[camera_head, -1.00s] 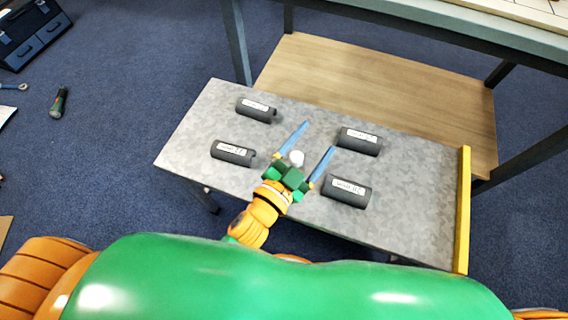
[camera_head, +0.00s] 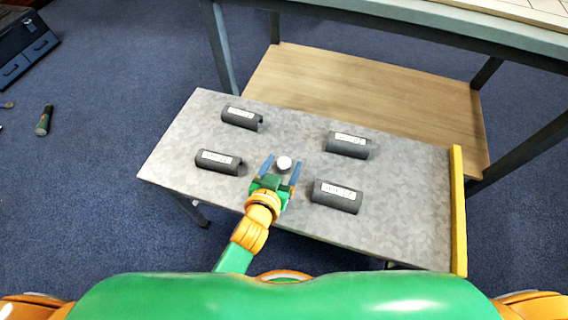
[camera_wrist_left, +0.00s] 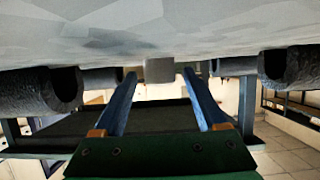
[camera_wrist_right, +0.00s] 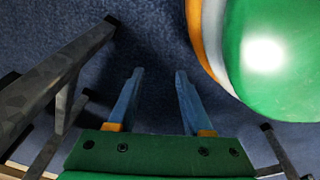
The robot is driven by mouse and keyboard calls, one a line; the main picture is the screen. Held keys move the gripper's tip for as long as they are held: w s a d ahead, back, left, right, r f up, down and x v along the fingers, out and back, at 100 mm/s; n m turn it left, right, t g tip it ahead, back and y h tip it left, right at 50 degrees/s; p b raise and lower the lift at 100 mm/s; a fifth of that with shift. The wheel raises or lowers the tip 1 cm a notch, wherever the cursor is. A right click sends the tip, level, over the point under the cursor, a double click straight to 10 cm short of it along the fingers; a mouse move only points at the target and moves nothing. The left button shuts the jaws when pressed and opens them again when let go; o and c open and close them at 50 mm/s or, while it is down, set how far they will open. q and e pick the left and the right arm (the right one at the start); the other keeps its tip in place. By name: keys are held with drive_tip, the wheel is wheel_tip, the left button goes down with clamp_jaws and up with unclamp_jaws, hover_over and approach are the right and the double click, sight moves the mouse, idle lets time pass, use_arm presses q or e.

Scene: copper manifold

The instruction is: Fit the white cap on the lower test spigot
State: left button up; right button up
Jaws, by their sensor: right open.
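The white cap (camera_head: 284,163) stands on the grey tabletop (camera_head: 390,222), between the dark half-pipe pieces. My left gripper (camera_head: 283,160) is low over the table, with its blue fingers to either side of the cap. In the left wrist view the cap (camera_wrist_left: 159,70) shows as a pale block between and just past the fingertips (camera_wrist_left: 160,74), with gaps at both sides, so the gripper is open. My right gripper (camera_wrist_right: 157,72) is open and empty over the blue carpet, off the table. I see no test spigot in any view.
Dark labelled half-pipe pieces lie around the cap: far left (camera_head: 242,117), near left (camera_head: 219,161), far right (camera_head: 348,145), near right (camera_head: 337,196). A yellow strip (camera_head: 458,210) edges the table's right end. A wooden shelf (camera_head: 350,90) is behind.

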use_arm(q)
clamp_jaws()
drive_tip(key=shift+r, duration=0.1)
